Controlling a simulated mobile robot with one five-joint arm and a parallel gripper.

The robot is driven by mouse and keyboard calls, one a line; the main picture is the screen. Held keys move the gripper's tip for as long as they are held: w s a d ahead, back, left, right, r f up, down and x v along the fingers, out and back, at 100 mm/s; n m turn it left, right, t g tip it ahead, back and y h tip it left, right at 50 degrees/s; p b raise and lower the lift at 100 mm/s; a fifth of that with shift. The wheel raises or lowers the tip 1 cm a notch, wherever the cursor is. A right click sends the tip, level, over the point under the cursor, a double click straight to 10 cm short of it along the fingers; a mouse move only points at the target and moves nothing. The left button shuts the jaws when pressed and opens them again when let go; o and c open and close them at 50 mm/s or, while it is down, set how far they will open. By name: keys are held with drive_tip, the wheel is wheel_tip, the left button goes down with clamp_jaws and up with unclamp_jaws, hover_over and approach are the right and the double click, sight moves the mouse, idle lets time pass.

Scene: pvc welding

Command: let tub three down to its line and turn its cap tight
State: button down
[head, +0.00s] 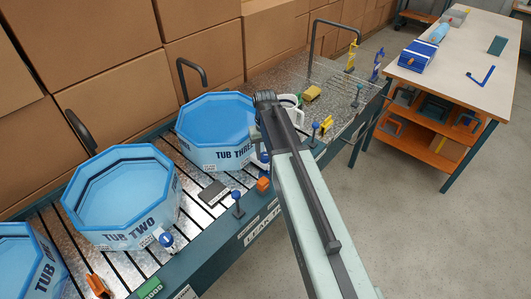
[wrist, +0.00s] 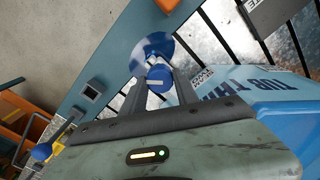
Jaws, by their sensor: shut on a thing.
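Tub three (head: 215,125) is a light blue, many-sided tub with blue water inside, standing on the slatted metal bench. A fill line on its inner wall cannot be made out. Its labelled side also shows upside down at the right of the wrist view (wrist: 265,112). My gripper (wrist: 158,88) is shut on the blue cap (wrist: 159,75) low beside the tub. A round blue and white patch (wrist: 152,48) lies just beyond the cap; it looks like water, but I cannot be sure. In the head view my arm hides the fingers.
Tub two (head: 125,200) and another tub (head: 28,262) stand to the left. A blue-topped post (head: 237,203) and an orange block (head: 263,184) sit near the bench's front edge. A worktable (head: 460,75) stands at right. Clear floor lies between.

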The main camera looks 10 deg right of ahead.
sight(265, 154)
drive_tip(key=shift+n, duration=0.4)
drive_tip(key=c, duration=0.9)
unclamp_jaws()
wheel_tip(265, 154, up, 8)
drive_tip(key=p, duration=0.8)
drive_tip(key=shift+f, duration=0.1)
drive_tip(key=shift+w, duration=0.1)
